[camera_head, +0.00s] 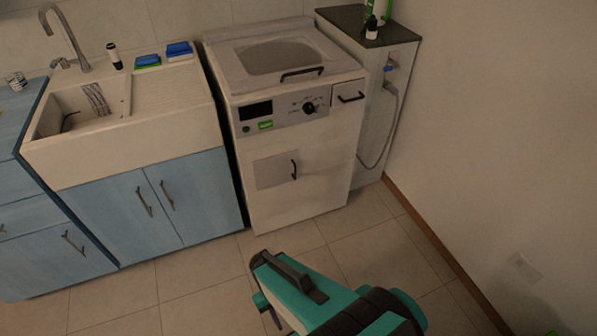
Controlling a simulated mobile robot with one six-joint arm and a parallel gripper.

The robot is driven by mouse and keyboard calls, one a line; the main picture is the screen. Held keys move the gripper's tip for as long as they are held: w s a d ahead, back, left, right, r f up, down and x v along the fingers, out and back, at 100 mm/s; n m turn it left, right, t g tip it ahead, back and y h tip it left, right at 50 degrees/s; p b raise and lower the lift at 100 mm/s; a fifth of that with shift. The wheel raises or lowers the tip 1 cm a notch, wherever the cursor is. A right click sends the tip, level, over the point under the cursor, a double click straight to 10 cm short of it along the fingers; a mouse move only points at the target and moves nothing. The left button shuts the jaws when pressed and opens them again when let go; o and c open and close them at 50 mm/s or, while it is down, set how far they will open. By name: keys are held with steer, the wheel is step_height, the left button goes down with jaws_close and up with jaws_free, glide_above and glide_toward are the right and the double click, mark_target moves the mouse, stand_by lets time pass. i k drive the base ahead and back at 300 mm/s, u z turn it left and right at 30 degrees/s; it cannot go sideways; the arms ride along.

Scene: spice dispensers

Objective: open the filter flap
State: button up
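A white top-loading washing machine (318,190) stands against the back wall, right of the sink. A square grey flap (270,172) sits low on its front and looks shut. A dark vertical handle (294,169) is at the flap's right side. My gripper (264,285) is at the bottom middle, in front of the machine and apart from it. My teal and black arm comes in from the bottom right. The fingertips are partly hidden by the arm's end, so I cannot tell whether they are open.
A blue cabinet (150,208) with a white sink (90,105) stands left of the machine. A narrow counter (350,22) with bottles, a tap and a hose are at its right. Bare wall closes the right side. The tiled floor (215,277) in front is clear.

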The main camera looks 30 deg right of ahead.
mark_target(281, 168)
steer(key=u, duration=0.3)
steer(key=i, duration=0.4)
steer(key=u, duration=0.55)
